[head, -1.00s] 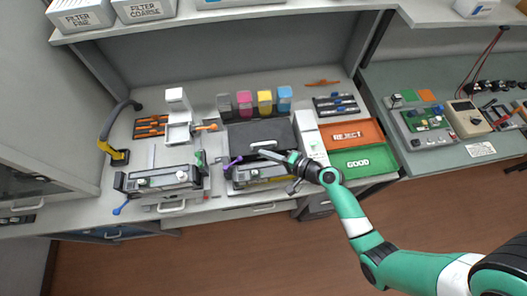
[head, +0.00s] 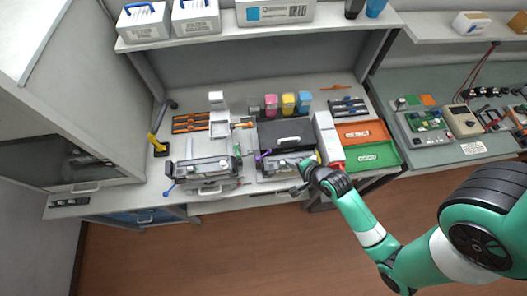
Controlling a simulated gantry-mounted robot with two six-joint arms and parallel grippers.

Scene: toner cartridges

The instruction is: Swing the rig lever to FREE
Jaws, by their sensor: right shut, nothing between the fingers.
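Two grey and black rigs stand at the front of the bench. The left rig (head: 205,170) has a lever with a blue knob (head: 169,191) hanging at its left front corner. The right rig (head: 275,171) has a purple-handled lever (head: 263,155) at its left end. My right gripper (head: 286,163) is shut and empty, over the right part of the right rig and to the right of the purple handle. It hides part of that rig; contact cannot be told. No FREE marking is readable. My left gripper is out of view.
A black pad (head: 284,136) lies behind the right rig, with several toner cartridges (head: 288,103) behind it. A white box (head: 326,135) stands close to my right gripper. Orange (head: 362,132) and green (head: 374,157) trays lie to the right. A shelf (head: 260,31) overhangs the back.

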